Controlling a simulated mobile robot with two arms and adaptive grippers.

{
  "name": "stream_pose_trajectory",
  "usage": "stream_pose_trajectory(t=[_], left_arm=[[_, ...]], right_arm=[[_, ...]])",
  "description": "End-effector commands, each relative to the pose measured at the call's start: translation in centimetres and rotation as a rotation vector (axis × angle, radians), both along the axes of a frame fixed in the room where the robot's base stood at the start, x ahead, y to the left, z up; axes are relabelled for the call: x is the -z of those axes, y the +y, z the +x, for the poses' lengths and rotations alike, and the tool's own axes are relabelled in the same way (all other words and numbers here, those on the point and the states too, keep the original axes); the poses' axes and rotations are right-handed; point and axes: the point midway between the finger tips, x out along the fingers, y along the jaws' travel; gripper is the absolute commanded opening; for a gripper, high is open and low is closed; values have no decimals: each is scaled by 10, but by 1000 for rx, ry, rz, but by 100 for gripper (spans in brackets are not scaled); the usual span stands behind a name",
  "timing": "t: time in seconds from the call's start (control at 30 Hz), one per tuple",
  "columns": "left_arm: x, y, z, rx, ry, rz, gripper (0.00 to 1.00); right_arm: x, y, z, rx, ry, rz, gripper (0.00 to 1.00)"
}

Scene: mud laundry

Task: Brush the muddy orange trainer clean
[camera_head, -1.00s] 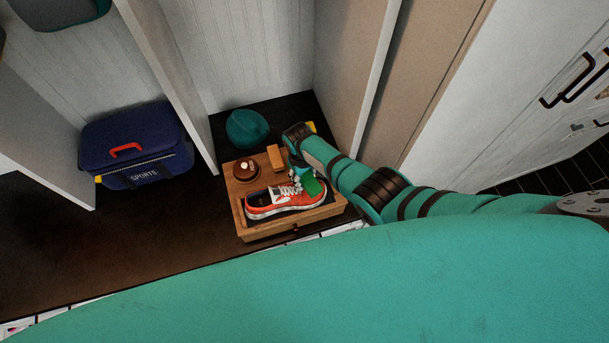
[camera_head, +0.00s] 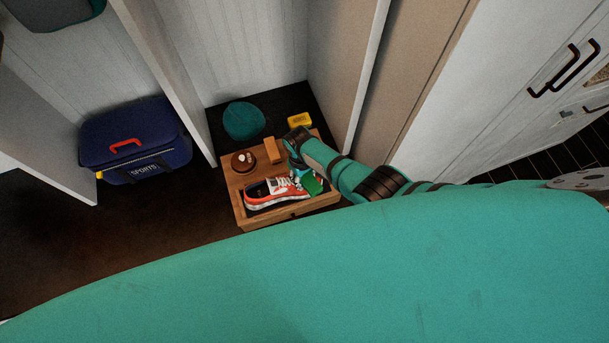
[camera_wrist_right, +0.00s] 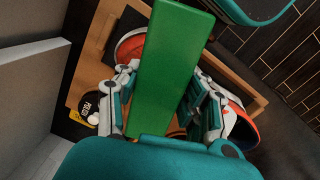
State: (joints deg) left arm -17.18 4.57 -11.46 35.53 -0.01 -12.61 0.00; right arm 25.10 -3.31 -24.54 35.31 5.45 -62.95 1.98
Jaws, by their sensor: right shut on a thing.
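The orange trainer (camera_head: 268,191), with white laces and sole and a dark opening, lies on a wooden tray-like box (camera_head: 283,215). Its toe end is partly hidden by my right gripper. My right gripper (camera_head: 302,177) is shut on a green block-shaped brush (camera_head: 315,184), at the trainer's right end. In the right wrist view the green brush (camera_wrist_right: 170,70) sits between the two fingers, with orange parts of the trainer (camera_wrist_right: 236,122) showing on both sides. Whether the brush touches the trainer is hidden. My left gripper is not in view.
A round brown tin (camera_head: 243,161) and a tan block (camera_head: 272,150) stand on the box behind the trainer. A yellow item (camera_head: 299,121) and a teal cap-like thing (camera_head: 243,120) lie behind. A blue sports bag (camera_head: 135,140) is left, past a white divider (camera_head: 165,75).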

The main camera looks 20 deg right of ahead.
Motion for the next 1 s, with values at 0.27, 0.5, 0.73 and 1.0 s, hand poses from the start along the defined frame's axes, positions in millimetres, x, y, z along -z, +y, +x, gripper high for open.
stream_pose_trajectory(t=[0.27, 0.5, 0.73, 1.0], left_arm=[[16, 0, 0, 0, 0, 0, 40], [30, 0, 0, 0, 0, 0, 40], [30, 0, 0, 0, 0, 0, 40], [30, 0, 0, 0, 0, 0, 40]], right_arm=[[3, 1, 16, 0, -2, 1, 5], [3, 2, 33, 0, -2, 2, 5], [0, 2, 36, 0, 0, 1, 5], [0, 2, 36, 0, 0, 1, 5]])
